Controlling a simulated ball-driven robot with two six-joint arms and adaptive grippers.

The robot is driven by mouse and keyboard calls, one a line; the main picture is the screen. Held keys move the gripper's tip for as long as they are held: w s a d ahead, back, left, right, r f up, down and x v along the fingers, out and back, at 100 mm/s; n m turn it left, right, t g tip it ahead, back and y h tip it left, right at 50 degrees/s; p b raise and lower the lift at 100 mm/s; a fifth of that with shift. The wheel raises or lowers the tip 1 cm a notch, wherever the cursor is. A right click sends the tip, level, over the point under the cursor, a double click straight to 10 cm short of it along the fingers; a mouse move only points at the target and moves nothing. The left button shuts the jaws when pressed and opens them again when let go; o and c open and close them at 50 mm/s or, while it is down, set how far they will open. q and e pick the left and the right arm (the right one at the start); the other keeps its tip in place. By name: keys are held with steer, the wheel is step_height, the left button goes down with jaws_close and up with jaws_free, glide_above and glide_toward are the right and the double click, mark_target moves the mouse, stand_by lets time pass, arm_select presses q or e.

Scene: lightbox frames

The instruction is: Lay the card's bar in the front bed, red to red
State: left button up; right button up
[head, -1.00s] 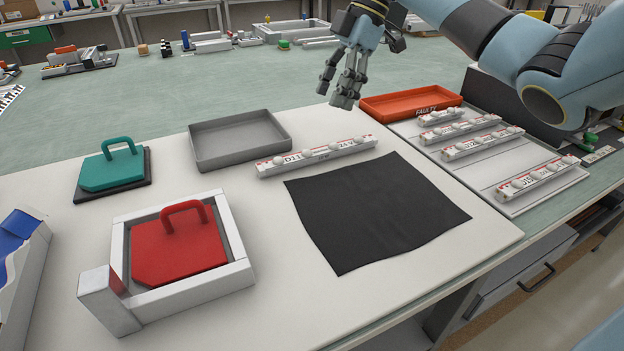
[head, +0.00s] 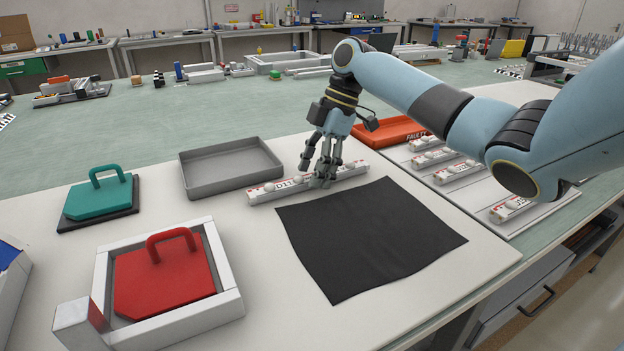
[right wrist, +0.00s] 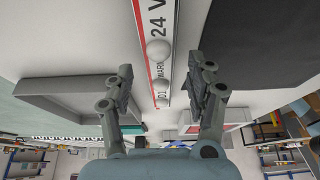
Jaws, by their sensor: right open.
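A white bar (head: 285,188) with red edging, white domes and lettering like "D11" and "24 V" lies on the white board behind the black cloth. My right gripper (head: 316,173) is over its middle, fingers pointing down. In the right wrist view the bar (right wrist: 160,25) runs between the parted fingers of the open right gripper (right wrist: 161,66), with a gap on each side. A white frame (head: 223,268) stands front left, with a red handled plate (head: 165,280) inside and a red patch at its left corner block. I cannot make out a card. My left gripper is out of view.
A grey tray (head: 190,190) stands behind the bar, and a teal handled plate (head: 98,198) lies to the left. The black cloth (head: 365,235) lies flat in front. An orange "FAULTY" tray (head: 385,131) and a rack of several similar bars (head: 462,190) are at right.

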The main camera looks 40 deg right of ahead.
jaws_close()
stand_by(0.4)
steer(key=shift+r, duration=0.1)
